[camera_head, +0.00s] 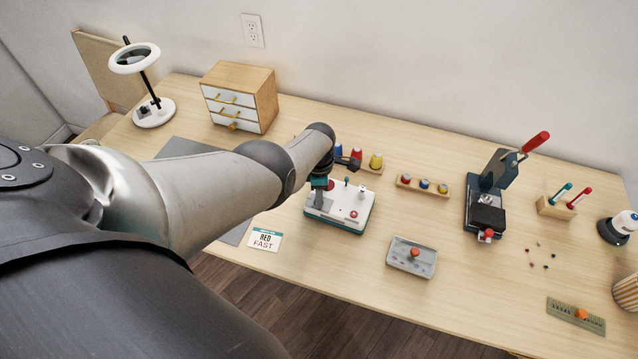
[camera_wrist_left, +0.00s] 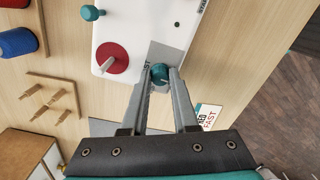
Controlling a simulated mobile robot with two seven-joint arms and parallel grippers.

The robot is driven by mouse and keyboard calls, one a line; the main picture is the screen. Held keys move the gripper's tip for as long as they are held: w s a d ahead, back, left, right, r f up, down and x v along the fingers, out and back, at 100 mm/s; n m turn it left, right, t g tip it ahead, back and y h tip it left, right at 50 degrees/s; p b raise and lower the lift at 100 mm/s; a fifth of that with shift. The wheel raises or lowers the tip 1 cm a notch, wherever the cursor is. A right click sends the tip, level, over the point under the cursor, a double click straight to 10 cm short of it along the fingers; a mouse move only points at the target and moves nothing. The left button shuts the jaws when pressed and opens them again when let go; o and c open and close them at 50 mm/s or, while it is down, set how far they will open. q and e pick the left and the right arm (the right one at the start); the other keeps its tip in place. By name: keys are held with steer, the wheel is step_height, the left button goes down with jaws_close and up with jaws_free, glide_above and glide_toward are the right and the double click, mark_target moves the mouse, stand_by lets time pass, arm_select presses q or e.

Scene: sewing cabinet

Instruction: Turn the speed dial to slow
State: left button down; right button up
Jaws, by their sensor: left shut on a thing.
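The white machine (camera_head: 338,207) with a teal base stands on the table. It also shows in the left wrist view (camera_wrist_left: 130,30). My left gripper (camera_wrist_left: 161,80) reaches down over the machine's left end and is shut on a small teal knob (camera_wrist_left: 160,72), which appears to be the speed dial. In the head view my left gripper (camera_head: 320,184) mostly hides the knob. The dial's pointer cannot be made out.
A card reading RED, FAST (camera_head: 265,240) lies in front of the machine. A grey tray (camera_head: 397,259) is to the right. Spool racks (camera_head: 424,193), a press (camera_head: 487,205) and a drawer cabinet (camera_head: 268,97) stand around. Table front is fairly clear.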

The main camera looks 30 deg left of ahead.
arm_select(q)
steer(key=shift+n, duration=0.3)
steer(key=c, duration=0.7)
jaws_free()
steer(key=shift+r, duration=0.15)
steer(key=shift+r+p, duration=0.65)
steer(key=shift+p, duration=0.05)
steer(key=shift+r+p, duration=4.8)
steer(key=shift+r, duration=2.05)
